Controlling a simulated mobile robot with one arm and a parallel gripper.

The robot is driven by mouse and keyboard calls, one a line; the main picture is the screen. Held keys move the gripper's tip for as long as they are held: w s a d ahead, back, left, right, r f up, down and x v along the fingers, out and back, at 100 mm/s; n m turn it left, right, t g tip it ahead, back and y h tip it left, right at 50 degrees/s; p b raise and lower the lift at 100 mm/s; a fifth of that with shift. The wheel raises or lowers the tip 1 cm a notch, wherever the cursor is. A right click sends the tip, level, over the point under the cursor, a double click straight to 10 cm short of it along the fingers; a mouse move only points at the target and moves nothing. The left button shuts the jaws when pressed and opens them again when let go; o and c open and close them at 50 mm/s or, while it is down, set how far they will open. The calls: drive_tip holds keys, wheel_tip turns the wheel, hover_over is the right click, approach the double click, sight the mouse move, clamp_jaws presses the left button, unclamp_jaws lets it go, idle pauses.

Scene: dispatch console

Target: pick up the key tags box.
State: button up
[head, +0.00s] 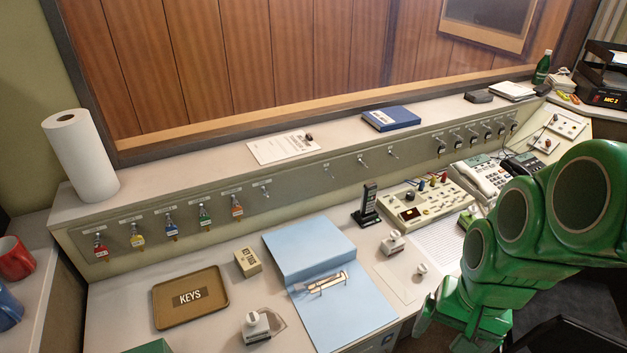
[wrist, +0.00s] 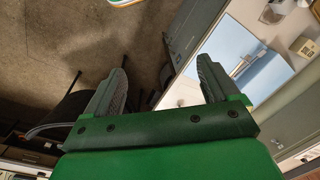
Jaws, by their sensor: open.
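A small beige box (head: 247,262) with dark print stands on the desk between the brown KEYS tray (head: 168,312) and the open blue folder (head: 311,249). It looks like the key tags box, but its print is too small to read. In the wrist view a small beige box (wrist: 307,48) shows near the right edge, beyond the folder. My green gripper (head: 447,325) is at the lower right by the desk's front edge, well apart from the box. In the wrist view my gripper (wrist: 163,70) is open, with nothing between its fingers.
A white stamp-like object (head: 256,326) stands in front of the box. A black handset (head: 368,206) and a control panel (head: 411,202) stand right of the folder. Tagged keys hang on the raised ledge behind. A paper towel roll (head: 80,157) stands at left.

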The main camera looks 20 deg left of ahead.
drive_tip(key=w+a+f+m+t+y, duration=0.2)
drive_tip(key=w+a+f, duration=0.3)
drive_tip(key=w+a, duration=0.5)
drive_tip(key=m+t+y, duration=0.3)
drive_tip(key=m+y, duration=0.4)
drive_tip(key=m, duration=0.5)
hover_over(251, 263)
drive_tip(key=s+d, duration=0.4)
drive_tip(key=d, duration=0.5)
wheel_tip(251, 263, down, 12)
drive_tip(key=r, duration=0.1)
drive_tip(key=a+f+m+t, duration=0.1)
drive_tip(key=a+f+m, duration=0.1)
drive_tip(key=m, duration=0.1)
drive_tip(key=a+f+m+t, duration=0.1)
drive_tip(key=f+m, duration=0.2)
drive_tip(key=a+f+m+t, duration=0.1)
drive_tip(key=a+f+m, duration=0.1)
drive_tip(key=f, duration=0.1)
drive_tip(key=shift+w+a+m+y, duration=0.3)
drive_tip(key=shift+w+m+y, duration=0.05)
drive_tip(key=shift+m+y, duration=0.05)
drive_tip(key=shift+a+f+m, duration=0.1)
drive_tip(key=shift+f+m, duration=0.35)
drive_tip(key=shift+m, duration=0.15)
drive_tip(key=shift+w+d+x, duration=0.1)
drive_tip(key=shift+w+x, duration=0.05)
drive_tip(key=shift+x, duration=1.8)
drive_tip(key=shift+w+d+x, duration=0.15)
drive_tip(key=shift+x, duration=1.8)
